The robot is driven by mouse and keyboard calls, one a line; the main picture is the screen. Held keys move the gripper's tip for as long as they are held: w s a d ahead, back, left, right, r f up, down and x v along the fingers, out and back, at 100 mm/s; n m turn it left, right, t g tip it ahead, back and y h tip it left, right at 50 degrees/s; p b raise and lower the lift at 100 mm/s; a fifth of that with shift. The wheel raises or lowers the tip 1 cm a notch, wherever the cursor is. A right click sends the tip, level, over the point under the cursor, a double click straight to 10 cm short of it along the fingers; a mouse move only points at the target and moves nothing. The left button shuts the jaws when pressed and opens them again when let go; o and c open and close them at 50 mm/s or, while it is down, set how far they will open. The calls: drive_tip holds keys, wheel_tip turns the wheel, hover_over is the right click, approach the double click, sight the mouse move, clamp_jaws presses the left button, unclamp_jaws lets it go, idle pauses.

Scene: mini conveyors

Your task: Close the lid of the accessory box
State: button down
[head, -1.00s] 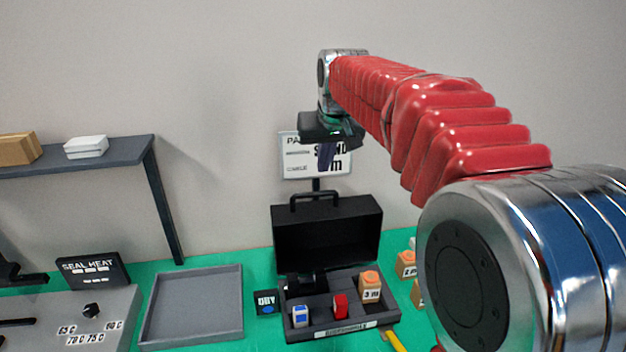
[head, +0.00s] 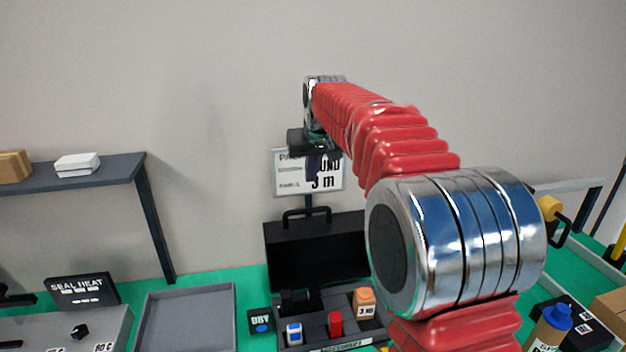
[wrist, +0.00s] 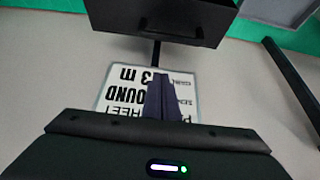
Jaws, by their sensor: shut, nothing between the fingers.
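The accessory box (head: 300,328) is a dark box on the green bench in the head view. Its black lid (head: 315,250) stands open and upright at the back, with a handle on its top edge. Compartments hold a blue-and-white piece (head: 294,333), a red piece (head: 335,323) and an orange-topped block (head: 364,303). My gripper (head: 314,168) is shut and empty, pointing down above and behind the lid, in front of the sign. In the wrist view the gripper fingers (wrist: 162,98) overlap the sign, and the lid (wrist: 165,18) shows upside down at the top, apart from the fingers.
A sign (head: 330,175) on a post stands behind the box. A grey tray (head: 187,318) and a small dark block (head: 260,321) are left of it. A shelf (head: 110,173) and a heat sealer panel (head: 82,291) are further left. A blue-capped bottle (head: 552,328) is at right.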

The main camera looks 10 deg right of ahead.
sight(308, 191)
drive_tip(key=x, duration=0.9)
drive_tip(key=shift+s, duration=0.8)
drive_tip(key=shift+s+f, duration=0.2)
drive_tip(key=shift+s, duration=1.15)
drive_tip(key=shift+d, duration=0.2)
drive_tip(key=shift+s+a, duration=0.1)
drive_tip(key=shift+a, duration=0.1)
